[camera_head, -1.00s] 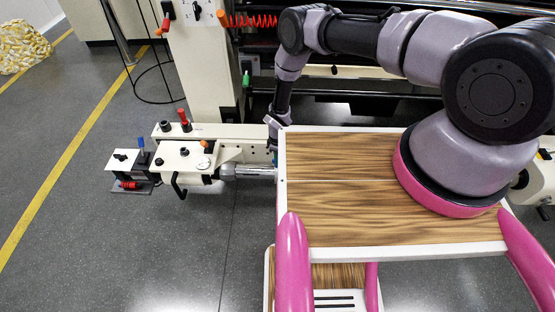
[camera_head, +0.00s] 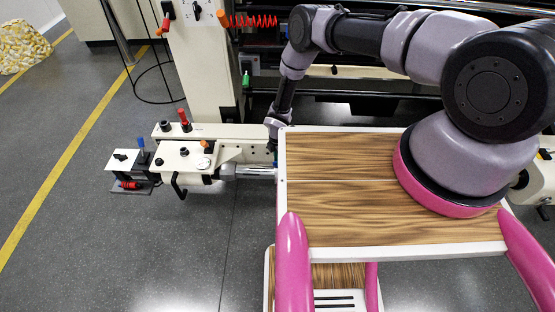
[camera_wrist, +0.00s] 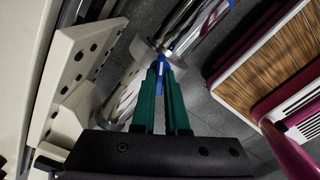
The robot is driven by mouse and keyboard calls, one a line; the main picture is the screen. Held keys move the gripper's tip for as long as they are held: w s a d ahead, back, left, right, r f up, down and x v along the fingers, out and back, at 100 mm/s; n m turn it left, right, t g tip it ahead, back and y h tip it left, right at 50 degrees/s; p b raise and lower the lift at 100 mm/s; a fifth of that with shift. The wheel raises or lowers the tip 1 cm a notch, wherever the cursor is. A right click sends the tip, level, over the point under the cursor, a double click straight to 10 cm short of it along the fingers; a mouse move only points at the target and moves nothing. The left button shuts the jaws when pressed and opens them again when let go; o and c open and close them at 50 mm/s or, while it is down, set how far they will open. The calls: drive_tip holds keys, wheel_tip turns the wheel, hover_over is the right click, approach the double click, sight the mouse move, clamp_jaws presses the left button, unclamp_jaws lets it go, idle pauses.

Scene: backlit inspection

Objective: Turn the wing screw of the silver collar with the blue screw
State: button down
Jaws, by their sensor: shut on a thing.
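The blue wing screw (camera_wrist: 161,63) shows in the wrist view, between the tips of my gripper's green fingers. It sits on a silver collar (camera_wrist: 168,52) on a shiny metal shaft (camera_wrist: 190,25). My gripper (camera_wrist: 160,72) is shut on the blue screw, and its fingertips hide part of it. In the head view the silver shaft (camera_head: 254,170) sticks out to the right from a cream machine arm. My gripper (camera_head: 273,148) is at the shaft's right end there, mostly hidden behind my wooden top's edge. The collar cannot be made out in the head view.
The cream machine arm (camera_head: 235,132) with knobs and a black handle (camera_head: 178,186) stands left of the shaft. A cream plate with holes (camera_wrist: 75,75) is close on the left in the wrist view. Grey floor (camera_head: 110,230) is free at the front left.

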drive_tip(key=shift+n, duration=2.6)
drive_tip(key=c, duration=0.9)
unclamp_jaws()
wheel_tip(320, 180, up, 11)
drive_tip(key=shift+f, duration=0.1)
